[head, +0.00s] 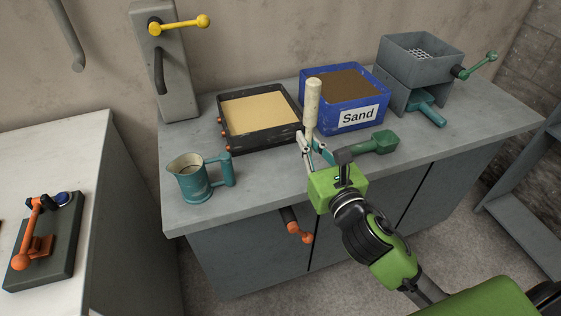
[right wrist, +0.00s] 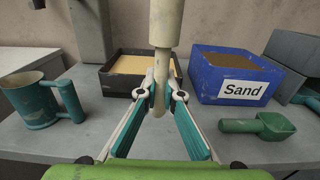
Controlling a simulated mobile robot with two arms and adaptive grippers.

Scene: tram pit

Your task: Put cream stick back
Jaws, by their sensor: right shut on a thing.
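The cream stick (head: 313,98) stands roughly upright in my right gripper (head: 314,146), its thick end up. In the right wrist view the stick (right wrist: 165,28) has a thinner lower part between the fingers of my right gripper (right wrist: 161,92), which are shut on it. The gripper is at the front of the grey worktop, before the gap between the black tray of sand (head: 226,136) and the blue Sand box (head: 334,122). I cannot tell whether the stick's lower end touches anything. My left gripper is not in view.
A teal jug (head: 194,185) stands at the worktop's left front. A green scoop (head: 377,143) lies right of my gripper. A grey sieve box (head: 415,52) with a green crank is at the back right. A grey post (head: 173,80) with a yellow lever stands behind the left side.

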